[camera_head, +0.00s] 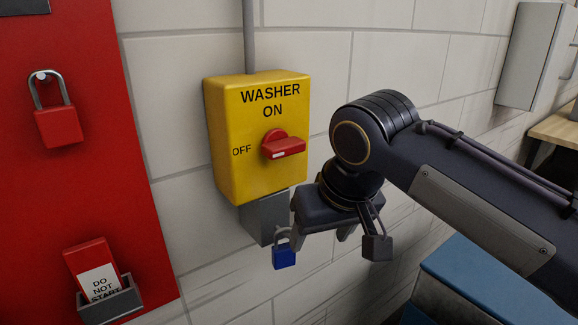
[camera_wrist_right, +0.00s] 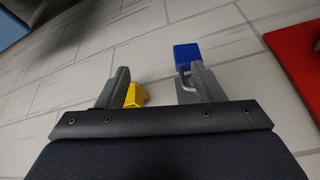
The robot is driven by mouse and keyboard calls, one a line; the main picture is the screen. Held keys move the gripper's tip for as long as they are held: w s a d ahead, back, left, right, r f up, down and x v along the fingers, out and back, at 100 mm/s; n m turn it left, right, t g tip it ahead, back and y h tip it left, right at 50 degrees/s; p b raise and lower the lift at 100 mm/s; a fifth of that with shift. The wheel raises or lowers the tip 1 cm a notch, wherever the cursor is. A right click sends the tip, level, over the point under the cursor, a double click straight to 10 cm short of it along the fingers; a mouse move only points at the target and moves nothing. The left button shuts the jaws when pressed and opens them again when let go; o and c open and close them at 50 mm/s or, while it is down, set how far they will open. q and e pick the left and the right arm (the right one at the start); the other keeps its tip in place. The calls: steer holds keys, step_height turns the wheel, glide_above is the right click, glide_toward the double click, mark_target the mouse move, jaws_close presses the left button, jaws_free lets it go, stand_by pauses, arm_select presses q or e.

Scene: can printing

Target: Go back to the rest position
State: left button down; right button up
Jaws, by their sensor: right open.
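My right gripper (camera_head: 321,238) comes in from the right on a dark arm, below and to the right of the yellow washer switch box (camera_head: 228,150). Its fingers are apart in the right wrist view (camera_wrist_right: 158,84). A blue padlock (camera_head: 284,258) hangs shackle up beside its left finger in the head view. In the wrist view the blue padlock (camera_wrist_right: 186,56) is by the right finger, its shackle close to that finger; whether they touch I cannot tell. What the shackle hangs on is unclear. The box carries a red rotary handle (camera_head: 284,147). My left gripper is out of view.
A red board (camera_head: 95,170) on the left holds a red padlock (camera_head: 60,124) and a "do not start" tag (camera_head: 95,275) in a grey holder (camera_head: 113,306). A grey bracket (camera_head: 265,215) is below the box. A blue object (camera_head: 470,275) stands lower right.

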steer(key=s+d+f+m+y+p, duration=0.1)
steer(key=s+d+f, duration=0.25)
steer(key=d, duration=0.35)
steer(key=s+d+f+m+p, duration=0.2)
steer(key=s+d+f, duration=0.15)
steer(key=d, duration=0.35)
steer(key=s+d+f+m+t+p, duration=0.1)
steer(key=s+d+f+m, duration=0.1)
steer(key=s+f, duration=0.6)
steer(key=shift+s+f+m+y, duration=0.2)
steer(key=shift+s+m+y, duration=0.15)
steer(key=shift+s, duration=0.2)
